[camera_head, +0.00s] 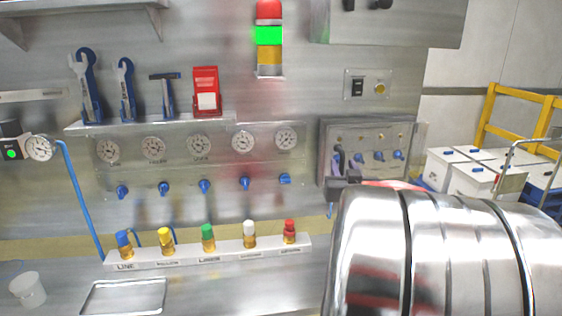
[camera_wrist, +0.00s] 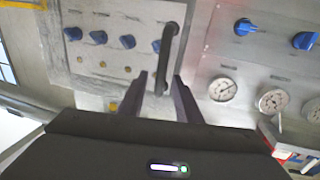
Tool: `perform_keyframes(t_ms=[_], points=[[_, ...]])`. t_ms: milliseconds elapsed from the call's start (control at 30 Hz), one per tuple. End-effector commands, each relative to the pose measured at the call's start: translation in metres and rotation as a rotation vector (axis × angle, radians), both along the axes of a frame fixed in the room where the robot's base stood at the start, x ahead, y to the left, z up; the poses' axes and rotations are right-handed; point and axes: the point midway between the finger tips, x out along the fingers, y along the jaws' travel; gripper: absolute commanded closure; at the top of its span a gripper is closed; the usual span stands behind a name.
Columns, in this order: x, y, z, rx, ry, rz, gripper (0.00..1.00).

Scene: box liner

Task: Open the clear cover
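The clear cover (camera_head: 395,133) lies over a grey control box with blue knobs, right of the gauges. It looks closed, flat against the box. The wrist view shows the same cover (camera_wrist: 110,70) upside down, with a dark bar handle (camera_wrist: 172,50) along its edge. My gripper (camera_wrist: 160,76) is open, one finger on each side of the handle's lower end in that view. I cannot tell whether the fingers touch the handle. In the head view my gripper (camera_head: 340,178) shows dark at the box's lower left, partly hidden by my shiny arm.
Gauges (camera_head: 154,148) and blue valve knobs (camera_head: 205,186) line the wall to the left. Below them is a rack of coloured fittings (camera_head: 208,247). Wrenches (camera_head: 86,85) and a red holder (camera_head: 206,90) stand on a shelf. White boxes (camera_head: 470,178) and a yellow rail (camera_head: 520,96) are at right.

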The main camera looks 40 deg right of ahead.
Motion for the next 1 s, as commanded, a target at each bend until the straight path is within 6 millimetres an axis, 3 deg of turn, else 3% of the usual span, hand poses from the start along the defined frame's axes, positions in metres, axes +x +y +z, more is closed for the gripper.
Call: perform_keyframes(t_ms=[200, 567, 1000], points=[[0.014, -0.013, 0.000, 0.001, 0.000, -0.001, 0.69], [0.017, -0.016, 0.000, 0.000, 0.000, -0.002, 0.69], [0.016, -0.017, 0.000, 0.000, 0.000, -0.002, 0.98]])
